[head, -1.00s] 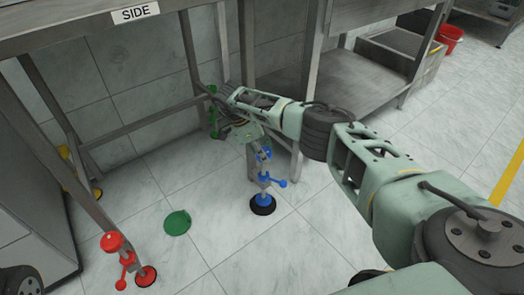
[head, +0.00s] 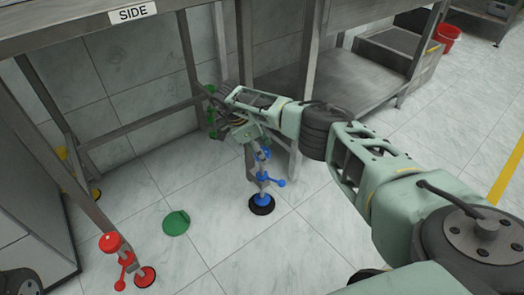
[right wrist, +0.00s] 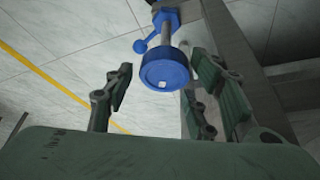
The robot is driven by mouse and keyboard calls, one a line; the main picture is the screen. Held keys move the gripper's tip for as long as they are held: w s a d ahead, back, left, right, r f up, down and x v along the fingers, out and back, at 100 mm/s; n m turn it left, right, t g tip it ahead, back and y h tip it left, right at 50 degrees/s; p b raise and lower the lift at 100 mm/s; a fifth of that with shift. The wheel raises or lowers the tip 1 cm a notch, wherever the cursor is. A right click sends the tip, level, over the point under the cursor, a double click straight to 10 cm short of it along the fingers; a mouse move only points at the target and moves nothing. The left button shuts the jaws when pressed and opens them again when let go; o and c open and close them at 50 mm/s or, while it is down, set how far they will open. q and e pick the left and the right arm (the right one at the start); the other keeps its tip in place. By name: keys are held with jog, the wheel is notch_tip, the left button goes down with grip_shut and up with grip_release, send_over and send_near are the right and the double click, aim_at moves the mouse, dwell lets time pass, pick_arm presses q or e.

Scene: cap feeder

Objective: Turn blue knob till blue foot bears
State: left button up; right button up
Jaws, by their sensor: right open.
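The blue knob (head: 263,154) is on the table leg's levelling foot, and it shows as a round blue cap with a small white mark in the right wrist view (right wrist: 165,70). Below it in the head view are a blue lever (head: 276,182) and the blue foot (head: 262,204), a dark disc with a blue centre at the floor. I cannot tell whether the foot bears load. My right gripper (head: 250,136) is at the knob. In the right wrist view its open fingers stand on either side of the knob, with visible gaps. My left gripper is not in view.
A red knob (head: 110,242) and red foot (head: 145,276) are at the front left leg. A green disc (head: 175,222) lies on the floor. Green parts (head: 210,90) and a yellow foot (head: 96,194) are farther back. A metal shelf (head: 340,85) stands behind my right arm.

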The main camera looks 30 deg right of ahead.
jog(key=v, duration=0.7)
jog(key=shift+r, duration=0.35)
jog(key=shift+a, duration=0.15)
jog(key=shift+c, duration=0.4)
